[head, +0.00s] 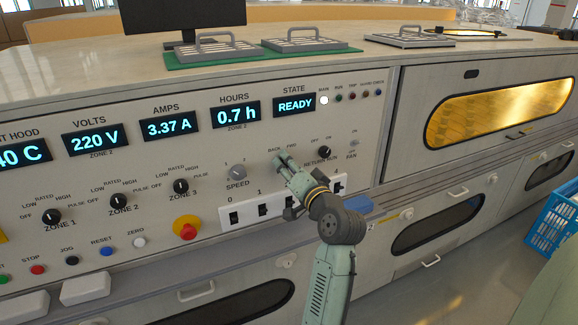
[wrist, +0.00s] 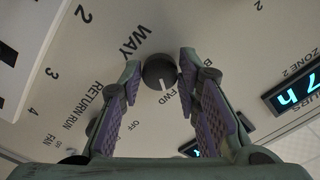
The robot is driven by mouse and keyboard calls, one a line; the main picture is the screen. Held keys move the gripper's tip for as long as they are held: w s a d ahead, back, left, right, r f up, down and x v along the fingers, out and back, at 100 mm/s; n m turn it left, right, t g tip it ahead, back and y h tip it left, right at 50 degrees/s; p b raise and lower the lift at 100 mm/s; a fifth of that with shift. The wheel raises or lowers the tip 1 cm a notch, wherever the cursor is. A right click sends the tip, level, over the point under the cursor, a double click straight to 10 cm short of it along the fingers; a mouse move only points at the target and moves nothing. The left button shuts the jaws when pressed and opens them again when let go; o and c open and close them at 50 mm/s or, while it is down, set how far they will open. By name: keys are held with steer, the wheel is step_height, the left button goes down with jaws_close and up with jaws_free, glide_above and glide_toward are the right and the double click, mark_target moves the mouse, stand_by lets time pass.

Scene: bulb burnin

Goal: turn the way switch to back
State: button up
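The way switch (wrist: 158,71) is a round dark knob with a white pointer line, beside the word WAY on the pale panel in the wrist view. Its pointer faces the FWD label; the BACK label is partly covered by the right finger. My gripper (wrist: 160,64) is open, with one purple-padded finger on each side of the knob and a visible gap to each. In the head view my gripper (head: 282,162) is at the panel under the BACK and FWD labels and hides the knob. How deep the fingertips reach around the knob is unclear.
The speed knob (head: 237,172) is left of my gripper, and the return run knob (head: 325,152) is close on its right. A red emergency button (head: 187,227) is lower left. The state display (head: 296,106) reads READY.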

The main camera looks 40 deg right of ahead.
jaws_close()
steer(key=shift+f+n+b, duration=0.1)
steer(key=shift+n+b, duration=0.2)
steer(key=shift+b, duration=0.15)
steer(key=shift+n+b, duration=5.1)
steer(key=shift+n, duration=0.6)
